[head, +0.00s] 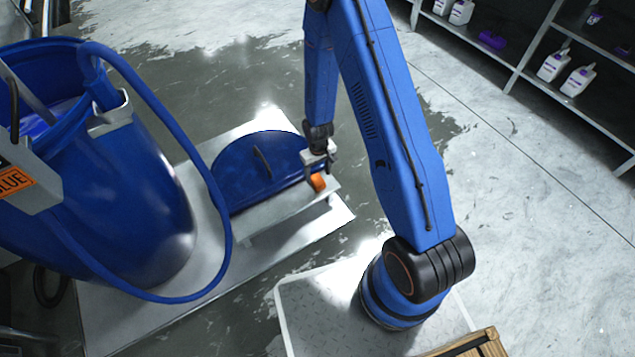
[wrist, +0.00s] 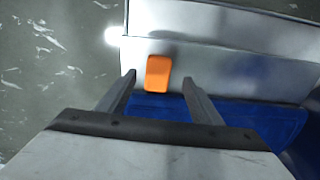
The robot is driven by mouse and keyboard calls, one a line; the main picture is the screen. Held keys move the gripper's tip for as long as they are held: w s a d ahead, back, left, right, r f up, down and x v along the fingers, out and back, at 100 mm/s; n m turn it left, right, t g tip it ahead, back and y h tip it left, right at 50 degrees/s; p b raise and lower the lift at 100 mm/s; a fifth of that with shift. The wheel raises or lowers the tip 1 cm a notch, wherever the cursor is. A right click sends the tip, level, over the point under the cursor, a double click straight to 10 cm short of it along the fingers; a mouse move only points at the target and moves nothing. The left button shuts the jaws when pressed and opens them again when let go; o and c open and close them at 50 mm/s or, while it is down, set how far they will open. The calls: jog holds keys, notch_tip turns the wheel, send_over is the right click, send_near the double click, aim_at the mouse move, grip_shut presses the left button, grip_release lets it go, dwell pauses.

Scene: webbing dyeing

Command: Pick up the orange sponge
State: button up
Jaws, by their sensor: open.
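The orange sponge (head: 318,182) lies on a grey metal ledge (head: 282,207) beside a round blue lid. In the wrist view the sponge (wrist: 157,73) is a small upright orange block shape, seen from above. My gripper (head: 320,163) is just above the sponge in the head view and partly covers it. In the wrist view my gripper (wrist: 159,78) is open, with one finger on each side of the sponge. Gaps show between the fingers and the sponge, and nothing is held. The exact height above it is hard to tell.
The blue lid (head: 250,170) with a dark handle lies left of the sponge. A large blue vat (head: 130,200) with a blue hose (head: 222,215) stands at left. Shelves with white bottles (head: 553,65) are at upper right. A wooden box (head: 470,347) is at the bottom.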

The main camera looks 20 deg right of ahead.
aim_at(318, 181)
jog(key=shift+w+d+f, duration=0.1)
jog(key=shift+w+f, duration=0.05)
jog(key=shift+f, duration=2.05)
jog(key=c, duration=1.1)
